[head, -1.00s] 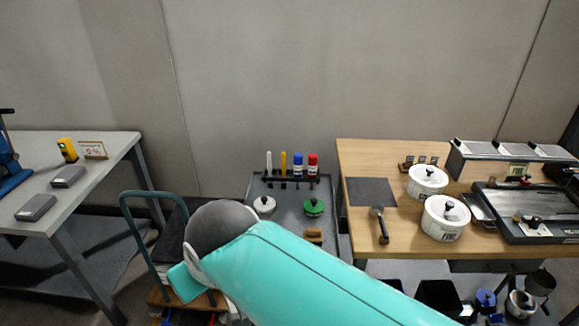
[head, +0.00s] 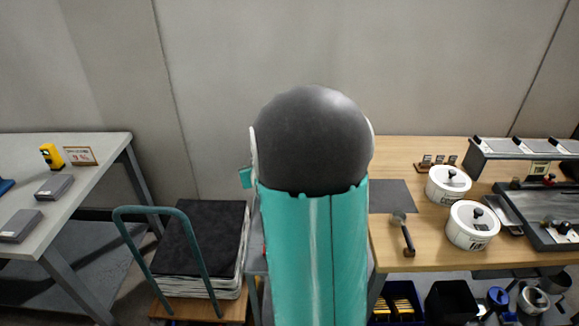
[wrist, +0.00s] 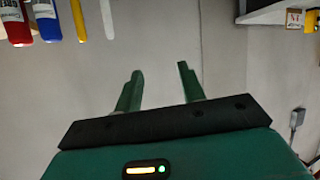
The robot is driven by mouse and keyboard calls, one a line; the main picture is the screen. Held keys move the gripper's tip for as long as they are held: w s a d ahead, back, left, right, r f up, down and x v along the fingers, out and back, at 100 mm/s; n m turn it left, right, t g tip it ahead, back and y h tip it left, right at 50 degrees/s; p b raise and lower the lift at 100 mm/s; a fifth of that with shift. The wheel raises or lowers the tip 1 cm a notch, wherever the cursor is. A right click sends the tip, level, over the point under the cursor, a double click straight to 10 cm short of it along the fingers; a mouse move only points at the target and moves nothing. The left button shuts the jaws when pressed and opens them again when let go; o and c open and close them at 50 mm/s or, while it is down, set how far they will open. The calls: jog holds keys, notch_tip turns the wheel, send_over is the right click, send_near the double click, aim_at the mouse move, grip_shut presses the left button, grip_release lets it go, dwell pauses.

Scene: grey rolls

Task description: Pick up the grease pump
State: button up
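The wrist view appears upside down. At its upper left are a red bottle (wrist: 16,24) with blurred lettering, a blue bottle (wrist: 46,20), a yellow stick (wrist: 79,20) and a white stick (wrist: 107,18). I cannot tell for certain which thing is the grease pump; the red bottle may be it. My gripper (wrist: 161,72) has two green fingers standing apart with nothing between them, clear of the bottles. In the head view my arm's large teal link and dark joint hide the gripper and nearly all of the grey cart that holds these bottles.
On the right, a wooden table (head: 420,258) carries white lidded pots (head: 472,226), a dark mat (head: 390,197) and a dark-handled tool (head: 406,238). On the left are a grey table (head: 95,150) with a yellow device (head: 52,156) and a trolley (head: 127,212) with a dark-topped stack.

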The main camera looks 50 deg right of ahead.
jog(key=s+d+f+m+t+h, duration=0.1)
jog(key=s+d+f+m+h, duration=0.15)
jog(key=s+d+f, duration=0.4)
jog(key=s+d+f+m+t+h, duration=0.1)
jog(key=s+d+f+h, duration=0.25)
jog(key=d+f, duration=0.55)
jog(key=shift+y, duration=0.5)
jog(key=x, duration=0.6)
jog(key=r+x, duration=0.1)
jog(key=x, duration=0.2)
jog(key=shift+s+d+r, duration=0.1)
jog(key=shift+s+d, duration=0.15)
jog(key=shift+d, duration=0.25)
jog(key=x, duration=0.5)
jog(key=shift+w, duration=0.1)
jog(key=shift+c, duration=0.2)
jog(key=c, duration=0.6)
